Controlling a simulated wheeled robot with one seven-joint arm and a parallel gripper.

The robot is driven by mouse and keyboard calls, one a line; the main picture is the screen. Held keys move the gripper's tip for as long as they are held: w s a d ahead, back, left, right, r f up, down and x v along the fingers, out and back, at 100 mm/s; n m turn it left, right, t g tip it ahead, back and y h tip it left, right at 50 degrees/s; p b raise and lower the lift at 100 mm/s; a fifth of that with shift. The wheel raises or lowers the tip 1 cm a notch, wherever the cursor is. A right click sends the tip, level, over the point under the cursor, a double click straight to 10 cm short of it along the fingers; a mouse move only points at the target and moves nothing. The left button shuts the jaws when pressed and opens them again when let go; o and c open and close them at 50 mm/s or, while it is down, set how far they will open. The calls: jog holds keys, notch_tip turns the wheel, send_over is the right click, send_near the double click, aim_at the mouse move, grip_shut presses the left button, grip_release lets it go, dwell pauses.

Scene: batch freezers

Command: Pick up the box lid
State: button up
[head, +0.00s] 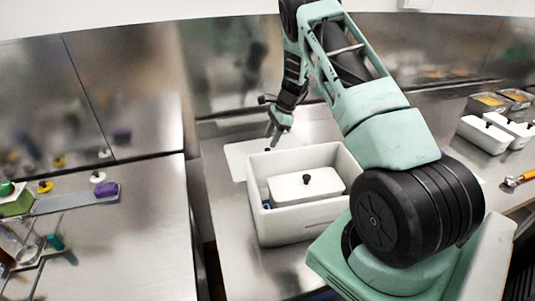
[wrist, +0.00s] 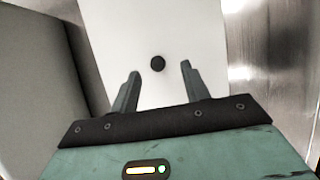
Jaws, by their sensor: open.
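The box lid (head: 239,157) is a flat white panel lying on the steel counter behind the open white box (head: 300,222). In the wrist view the lid (wrist: 150,30) fills the middle, with a round black knob (wrist: 157,64) on it. My gripper (head: 272,137) is over the lid, pointing down, open and empty. In the wrist view the knob appears between and slightly beyond the two fingertips (wrist: 160,70). I cannot tell the exact height of the fingertips above the lid. My gripper hides part of the lid in the head view.
Inside the box sits a smaller white lidded container (head: 307,187) with a black knob. The box wall (wrist: 40,90) stands close on the left in the wrist view. White lidded tubs (head: 487,134) stand at the right. A steel wall (head: 225,75) rises behind the counter.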

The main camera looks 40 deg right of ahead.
aim_at(268, 149)
jog(key=x, duration=0.1)
jog(key=p+x, duration=0.1)
jog(key=x, duration=0.2)
jog(key=shift+s+f, duration=0.15)
jog(key=shift+s, duration=0.15)
grip_shut()
